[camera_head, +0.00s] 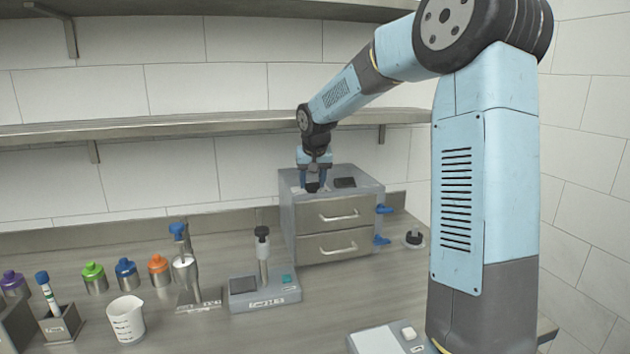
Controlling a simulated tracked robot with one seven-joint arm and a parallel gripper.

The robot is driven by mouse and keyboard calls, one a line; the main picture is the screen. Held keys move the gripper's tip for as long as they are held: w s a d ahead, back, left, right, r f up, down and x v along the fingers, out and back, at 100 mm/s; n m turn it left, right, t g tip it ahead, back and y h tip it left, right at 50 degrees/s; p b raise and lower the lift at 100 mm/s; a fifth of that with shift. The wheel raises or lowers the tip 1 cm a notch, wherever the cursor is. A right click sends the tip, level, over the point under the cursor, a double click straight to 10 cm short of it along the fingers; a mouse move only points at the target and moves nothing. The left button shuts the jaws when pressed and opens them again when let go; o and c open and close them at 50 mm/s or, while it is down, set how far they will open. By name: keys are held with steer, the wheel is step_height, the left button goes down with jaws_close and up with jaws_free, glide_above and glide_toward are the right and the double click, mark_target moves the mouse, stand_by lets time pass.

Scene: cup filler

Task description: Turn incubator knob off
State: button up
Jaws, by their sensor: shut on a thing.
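The incubator (288,218) is a grey box with two drawers and bar handles, standing at the back of the bench. On its top are a small dark knob (312,188) and a dark rectangular panel (345,182). My gripper (314,186) points down from above and is shut on the knob. The fingers partly cover the knob, and its turned position cannot be told at this size.
Blue fittings (382,209) stick out from the incubator's right side. A small device with an upright post (264,287) stands in front. Several colored-lid jars (126,273), a white beaker (126,320) and a stand (190,270) are at left. A metal shelf (180,127) runs above.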

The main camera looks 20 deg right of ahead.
steer(key=shift+n, duration=0.7)
steer(key=o, duration=1.1)
steer(key=shift+c, duration=0.2)
steer(key=v, duration=1.3)
steer(key=shift+s+d+r, duration=0.2)
steer(key=shift+d+r, duration=0.05)
steer(key=shift+r, duration=0.05)
